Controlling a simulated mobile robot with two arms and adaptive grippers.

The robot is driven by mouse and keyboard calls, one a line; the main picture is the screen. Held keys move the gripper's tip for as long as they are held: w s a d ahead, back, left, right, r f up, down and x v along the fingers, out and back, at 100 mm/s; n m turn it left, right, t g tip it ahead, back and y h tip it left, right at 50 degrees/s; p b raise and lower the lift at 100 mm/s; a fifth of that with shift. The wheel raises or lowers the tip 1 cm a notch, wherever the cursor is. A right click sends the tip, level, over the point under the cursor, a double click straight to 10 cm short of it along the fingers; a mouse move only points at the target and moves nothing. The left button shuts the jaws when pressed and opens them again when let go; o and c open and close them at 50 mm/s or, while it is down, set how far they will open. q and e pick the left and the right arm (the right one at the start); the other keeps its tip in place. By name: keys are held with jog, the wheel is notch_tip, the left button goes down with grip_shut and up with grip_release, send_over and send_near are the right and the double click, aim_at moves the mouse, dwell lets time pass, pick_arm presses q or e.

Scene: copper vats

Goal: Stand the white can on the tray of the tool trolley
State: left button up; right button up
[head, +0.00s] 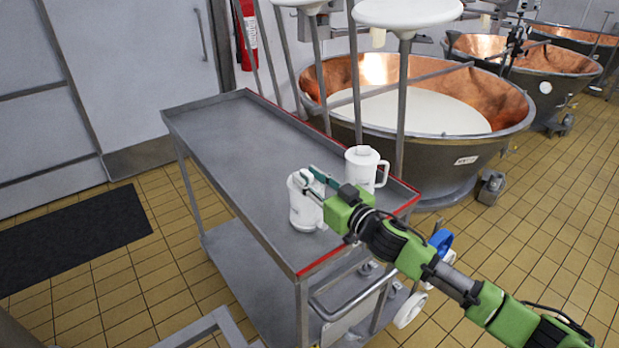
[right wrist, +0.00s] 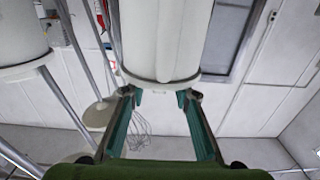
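A white can (head: 303,213) stands upright on the grey metal tray (head: 228,135) of the tool trolley, close to its near end. A second white can (head: 360,167) with a lid and side handle stands upright behind it to the right. My right gripper (head: 314,177) is at the top of the nearer can, with its fingers apart. In the right wrist view, which looks upside down, the can (right wrist: 165,40) lies beyond the spread fingertips (right wrist: 158,94), its rim near them. Whether the fingers touch it is hard to tell. My left gripper is not in view.
The tray's far left part is bare. Several copper vats (head: 470,150) stand behind the trolley, with white-topped stands (head: 408,12) between. The tray has a raised rim. A dark mat (head: 75,240) lies on the tiled floor at left.

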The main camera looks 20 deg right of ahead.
jog(key=shift+r, duration=0.2)
jog(key=shift+s+d+f, duration=0.1)
jog(key=shift+s+f, duration=0.05)
jog(key=shift+s, duration=0.05)
jog(key=b+v, duration=0.3)
jog(key=v, duration=0.8)
jog(key=shift+s+b, duration=0.35)
